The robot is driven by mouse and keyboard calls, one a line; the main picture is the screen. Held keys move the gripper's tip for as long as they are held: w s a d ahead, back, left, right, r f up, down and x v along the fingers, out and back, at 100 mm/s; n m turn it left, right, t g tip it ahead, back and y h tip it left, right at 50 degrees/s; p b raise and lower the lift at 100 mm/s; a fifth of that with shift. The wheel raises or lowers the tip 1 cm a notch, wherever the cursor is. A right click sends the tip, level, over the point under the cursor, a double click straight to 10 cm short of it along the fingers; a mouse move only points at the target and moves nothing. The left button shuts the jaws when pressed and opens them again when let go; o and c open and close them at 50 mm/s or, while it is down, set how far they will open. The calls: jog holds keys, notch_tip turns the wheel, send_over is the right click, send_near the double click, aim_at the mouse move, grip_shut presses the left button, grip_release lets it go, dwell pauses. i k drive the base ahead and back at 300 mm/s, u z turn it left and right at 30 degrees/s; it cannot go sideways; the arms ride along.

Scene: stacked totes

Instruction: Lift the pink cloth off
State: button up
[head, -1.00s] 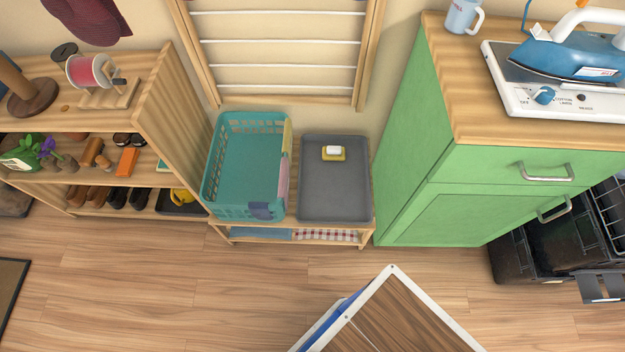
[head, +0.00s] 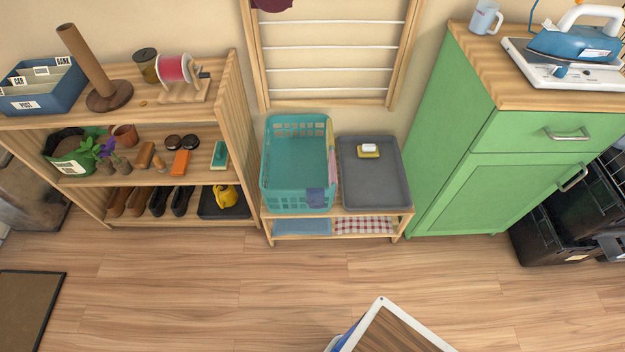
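The pink cloth (head: 331,169) hangs over the right rim of the teal laundry basket (head: 299,122). A yellow cloth (head: 330,135) hangs on the same rim behind it, and a blue-purple cloth (head: 316,197) hangs at the front right corner. The pink cloth lies between these two; at this size I cannot tell whether they overlap. The basket looks empty inside and stands on a low wooden rack (head: 337,213). My gripper is not in view.
A grey tray (head: 375,190) with a soap dish (head: 368,151) stands close to the basket's right. A green cabinet (head: 470,185) stands further right, a wooden shelf (head: 240,110) to the left. A drying rack (head: 330,104) is on the wall behind.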

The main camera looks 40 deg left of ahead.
aim_at(332, 164)
jog(key=u, duration=1.35)
jog(key=i, duration=0.5)
jog(key=z, duration=1.8)
jog(key=k, duration=1.2)
jog(key=u, duration=1.7)
jog(key=i, duration=0.5)
jog(key=z, duration=0.3)
